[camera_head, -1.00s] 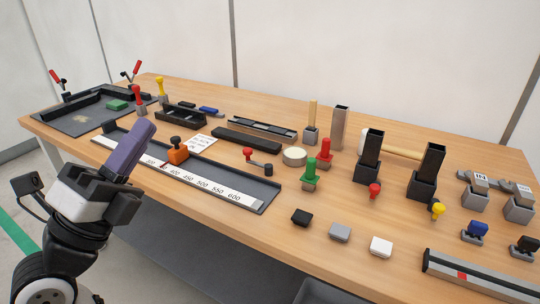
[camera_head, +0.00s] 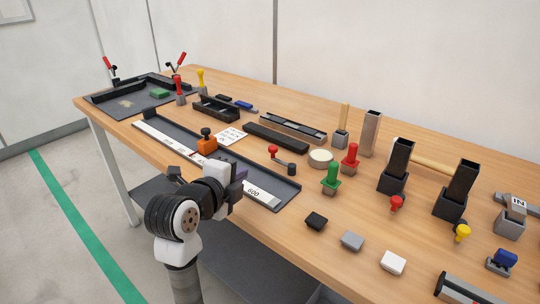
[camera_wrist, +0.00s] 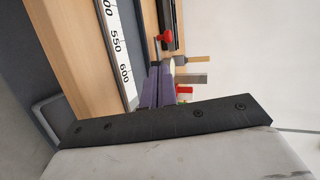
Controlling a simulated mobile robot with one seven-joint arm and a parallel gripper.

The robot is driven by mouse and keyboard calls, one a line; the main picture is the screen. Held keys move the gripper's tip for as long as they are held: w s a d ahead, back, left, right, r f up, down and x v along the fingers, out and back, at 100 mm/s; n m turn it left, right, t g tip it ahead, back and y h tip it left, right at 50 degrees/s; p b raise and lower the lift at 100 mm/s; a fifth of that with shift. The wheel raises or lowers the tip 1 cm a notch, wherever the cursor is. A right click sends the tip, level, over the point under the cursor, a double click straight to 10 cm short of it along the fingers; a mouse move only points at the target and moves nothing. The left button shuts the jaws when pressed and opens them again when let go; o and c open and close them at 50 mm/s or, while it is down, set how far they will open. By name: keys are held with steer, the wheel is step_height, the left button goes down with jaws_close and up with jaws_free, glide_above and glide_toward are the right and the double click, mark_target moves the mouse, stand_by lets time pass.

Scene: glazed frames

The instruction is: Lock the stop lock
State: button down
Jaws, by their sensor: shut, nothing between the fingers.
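An orange stop block (camera_head: 207,144) with a black knob on top sits on the dark rail (camera_head: 285,193) with the white number scale. A lever with a red knob (camera_head: 273,150) and a dark round base lies on the table behind the rail; its red knob also shows in the wrist view (camera_wrist: 163,37). I cannot tell which of these is the stop lock. My gripper (camera_head: 239,174) is over the front part of the rail, near the 600 mark, apart from the orange block and lever. Its purple fingers (camera_wrist: 157,86) are shut and empty; the wrist hides part of the scale.
Green (camera_head: 331,177) and red (camera_head: 350,158) upright handles stand right of the rail, with a pale round disc (camera_head: 320,158) nearby. Black, grey and white small blocks lie near the front edge. A long black bar (camera_head: 275,137) lies behind the rail.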

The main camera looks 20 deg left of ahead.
steer(key=p, duration=0.2)
glide_toward(271, 146)
steer(key=w+f, duration=0.2)
steer(key=w, duration=0.1)
steer(key=w+d+f, duration=0.1)
steer(key=shift+w, duration=0.35)
